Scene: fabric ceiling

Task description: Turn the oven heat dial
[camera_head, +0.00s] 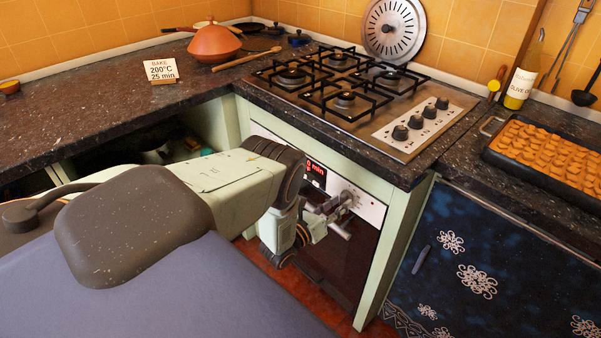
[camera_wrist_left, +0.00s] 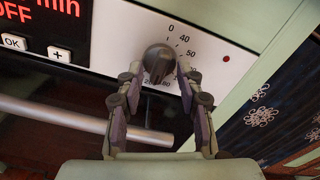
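The oven heat dial (camera_wrist_left: 158,60) is a dark round knob on the white control panel (camera_wrist_left: 118,30) of the oven, seen in the left wrist view. Numbers such as 0, 40 and 50 ring it; the lower ones are partly covered by my fingers. My left gripper (camera_wrist_left: 160,70) has one finger on each side of the dial, with its tips close against the knob's sides. In the head view my left gripper (camera_head: 340,203) is at the oven front, and the dial is hard to make out there. My right gripper is out of view.
A metal oven handle (camera_wrist_left: 85,120) runs below the panel. A red display (camera_wrist_left: 38,20) with OK and plus buttons (camera_wrist_left: 58,54) is left of the dial. The cooktop (camera_head: 438,115) with its own knobs is above. A blue patterned cabinet (camera_head: 500,262) stands to the right.

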